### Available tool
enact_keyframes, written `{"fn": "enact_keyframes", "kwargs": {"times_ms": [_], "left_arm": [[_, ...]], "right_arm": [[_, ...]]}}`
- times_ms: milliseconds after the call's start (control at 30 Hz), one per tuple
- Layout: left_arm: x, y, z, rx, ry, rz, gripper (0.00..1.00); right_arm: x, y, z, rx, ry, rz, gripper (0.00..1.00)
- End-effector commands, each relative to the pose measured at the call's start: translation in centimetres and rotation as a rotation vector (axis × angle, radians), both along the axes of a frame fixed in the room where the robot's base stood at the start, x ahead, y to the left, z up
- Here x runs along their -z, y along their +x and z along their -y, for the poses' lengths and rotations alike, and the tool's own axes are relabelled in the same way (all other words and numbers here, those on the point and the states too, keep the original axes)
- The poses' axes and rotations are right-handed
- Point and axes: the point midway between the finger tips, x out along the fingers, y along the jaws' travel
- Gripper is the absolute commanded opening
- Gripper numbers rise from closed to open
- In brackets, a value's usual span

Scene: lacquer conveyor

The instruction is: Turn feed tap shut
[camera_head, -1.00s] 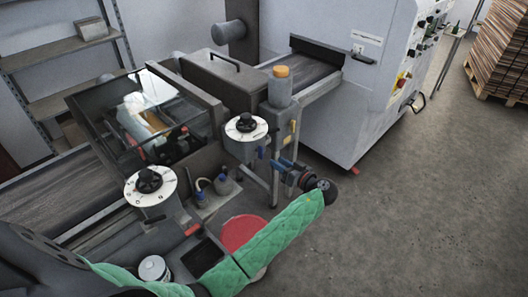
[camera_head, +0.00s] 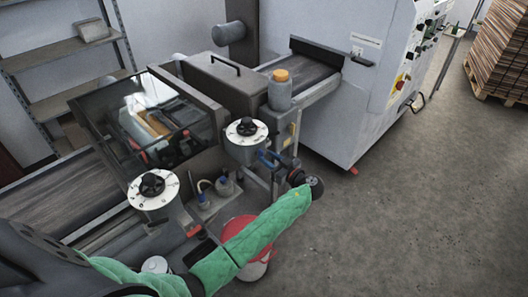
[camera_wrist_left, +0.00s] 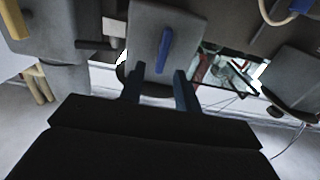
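The feed tap shows in the left wrist view as a blue lever handle (camera_wrist_left: 165,50) on the face of a grey box. The handle points along the gripper's own direction, slightly tilted. My left gripper (camera_wrist_left: 159,88) is open, its two fingers apart just short of the handle, with nothing between them. In the head view my left gripper (camera_head: 268,159) is beside the grey housing under the right-hand white dial (camera_head: 246,131). There the tap is hard to tell apart from the blue fingers. My right gripper is not in view.
A second white dial (camera_head: 153,189) stands at the left. An orange-capped container (camera_head: 280,92) stands above a yellow handle (camera_head: 287,141). A red-rimmed bucket (camera_head: 262,250) is under my green-sleeved arm. Open floor lies at the right.

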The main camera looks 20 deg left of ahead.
Motion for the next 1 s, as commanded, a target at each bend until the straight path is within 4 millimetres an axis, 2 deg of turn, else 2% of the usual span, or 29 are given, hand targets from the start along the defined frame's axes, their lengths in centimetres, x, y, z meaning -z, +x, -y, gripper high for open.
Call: {"fn": "enact_keyframes", "kwargs": {"times_ms": [67,300,667,833,867,1000], "left_arm": [[-0.3,0.2,-0.8,-0.001,0.002,-0.002,0.33],[-0.1,1.0,-2.7,-0.001,0.001,-0.002,0.33],[0.0,1.1,-3.0,-0.001,0.000,0.000,0.33],[0.0,1.1,-3.0,-0.001,0.000,-0.001,0.03],[0.0,1.1,-3.0,-0.001,0.000,-0.001,0.00],[0.1,1.1,-3.0,-0.001,-0.001,-0.001,0.00]], "right_arm": [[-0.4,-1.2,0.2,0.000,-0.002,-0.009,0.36],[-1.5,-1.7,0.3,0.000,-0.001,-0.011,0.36],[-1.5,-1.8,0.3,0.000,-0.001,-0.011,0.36],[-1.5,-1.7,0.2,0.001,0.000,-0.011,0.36],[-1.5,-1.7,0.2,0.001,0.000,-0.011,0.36],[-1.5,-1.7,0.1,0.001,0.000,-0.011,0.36]]}}
